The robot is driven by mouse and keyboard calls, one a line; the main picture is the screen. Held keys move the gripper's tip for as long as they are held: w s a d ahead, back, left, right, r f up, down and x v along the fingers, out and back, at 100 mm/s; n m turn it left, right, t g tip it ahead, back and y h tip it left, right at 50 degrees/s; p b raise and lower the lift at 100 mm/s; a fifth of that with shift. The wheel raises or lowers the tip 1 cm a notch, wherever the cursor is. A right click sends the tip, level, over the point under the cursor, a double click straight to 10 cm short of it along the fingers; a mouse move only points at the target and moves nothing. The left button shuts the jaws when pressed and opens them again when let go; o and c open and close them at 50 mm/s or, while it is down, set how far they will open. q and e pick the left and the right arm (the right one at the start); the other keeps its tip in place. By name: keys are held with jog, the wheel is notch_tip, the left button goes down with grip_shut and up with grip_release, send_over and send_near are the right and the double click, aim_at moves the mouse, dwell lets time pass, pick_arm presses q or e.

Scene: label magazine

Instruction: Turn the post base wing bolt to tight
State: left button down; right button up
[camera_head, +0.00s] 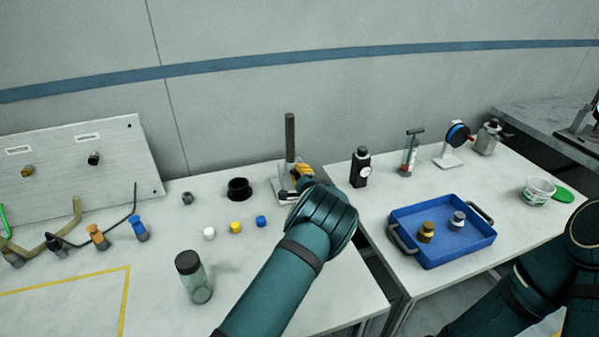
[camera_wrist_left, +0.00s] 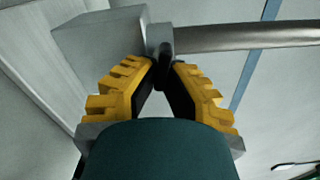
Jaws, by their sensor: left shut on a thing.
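The grey post (camera_head: 290,137) stands upright in its base (camera_head: 283,192) near the back right of the left table. In the left wrist view the post (camera_wrist_left: 245,36) runs off to the right from the grey base (camera_wrist_left: 100,48). My left gripper (camera_head: 301,172) is at the base, with its yellow fingers partly hidden by my wrist in the head view. In the left wrist view its tips (camera_wrist_left: 165,70) are shut on the small dark wing bolt (camera_wrist_left: 166,44) beside the post. The wing bolt is mostly hidden, so its turn cannot be read. My right gripper is out of view.
A black ring-shaped holder (camera_head: 238,189) stands left of the post. Small white, yellow and blue caps (camera_head: 235,227) and a dark-lidded jar (camera_head: 194,278) lie nearer. On the right table are a black device (camera_head: 360,167) and a blue tray (camera_head: 440,254).

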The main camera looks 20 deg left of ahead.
pick_arm(q)
jog(key=m, duration=0.5)
jog(key=shift+s+a+f+m, duration=0.1)
jog(key=shift+a+f+m, duration=0.15)
jog(key=shift+m, duration=0.05)
jog(key=m, duration=0.4)
jog(key=shift+s+a+f, duration=0.1)
jog(key=shift+f+m+b, duration=0.1)
jog(key=shift+m+b, duration=0.75)
jog(key=shift+m, duration=0.35)
jog(key=shift+s+a+f+m+b, duration=0.1)
jog(key=shift+s+m+b, duration=0.05)
jog(key=shift+m+b, duration=1.25)
jog(key=shift+b, duration=0.2)
jog(key=shift+r, duration=0.2)
jog(key=shift+a+r, duration=0.1)
jog(key=c, duration=1.1)
grip_release()
jog(key=shift+o, duration=0.2)
